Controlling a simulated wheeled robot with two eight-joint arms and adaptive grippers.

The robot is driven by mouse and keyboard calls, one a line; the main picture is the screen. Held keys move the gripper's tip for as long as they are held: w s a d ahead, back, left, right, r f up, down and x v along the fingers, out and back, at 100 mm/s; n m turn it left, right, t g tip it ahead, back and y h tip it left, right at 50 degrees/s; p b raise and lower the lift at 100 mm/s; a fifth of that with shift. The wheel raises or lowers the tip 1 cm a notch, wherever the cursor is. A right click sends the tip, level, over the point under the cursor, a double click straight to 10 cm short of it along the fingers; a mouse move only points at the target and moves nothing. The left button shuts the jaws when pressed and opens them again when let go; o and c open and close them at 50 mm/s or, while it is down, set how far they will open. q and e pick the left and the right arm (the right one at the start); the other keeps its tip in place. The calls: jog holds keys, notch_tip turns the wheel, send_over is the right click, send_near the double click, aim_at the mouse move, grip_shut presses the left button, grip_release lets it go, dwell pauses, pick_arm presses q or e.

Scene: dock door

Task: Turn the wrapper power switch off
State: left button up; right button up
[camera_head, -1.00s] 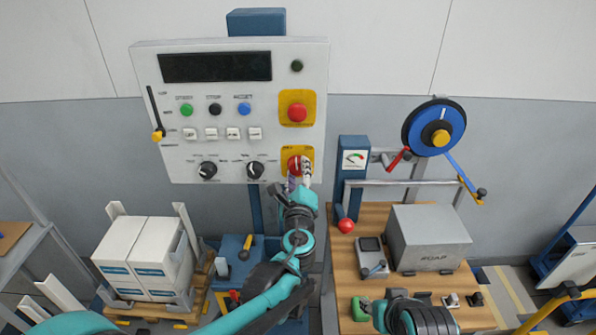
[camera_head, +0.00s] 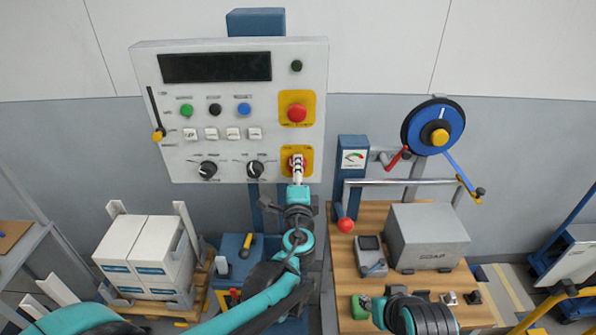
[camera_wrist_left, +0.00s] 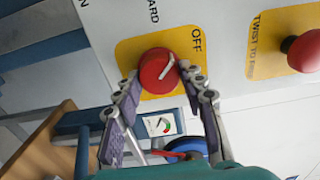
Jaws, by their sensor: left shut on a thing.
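The power switch (camera_head: 291,161) is a red rotary knob on a yellow plate at the lower right of the grey control panel (camera_head: 225,145). In the left wrist view the red knob (camera_wrist_left: 155,72) sits between my left fingertips, and its white pointer line slants up and right, roughly toward the "OFF" lettering (camera_wrist_left: 197,40). My left gripper (camera_head: 297,164) is shut on the knob and hides part of it in the head view. My right gripper (camera_head: 377,312) is low at the bottom, near a green object; its fingers are too unclear to judge.
A red stop button (camera_head: 297,112) on a yellow plate sits just above the switch. Two black dials (camera_head: 255,169) are left of it. A gauge post (camera_head: 352,180) and a wooden bench (camera_head: 345,270) with a grey box (camera_head: 428,238) stand to the right.

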dwell(0.4)
pick_arm(q)
jog(key=o, duration=1.2)
jog(key=shift+s, duration=0.15)
jog(key=s, duration=1.1)
jog(key=shift+s, duration=0.4)
jog(key=shift+a, duration=0.1)
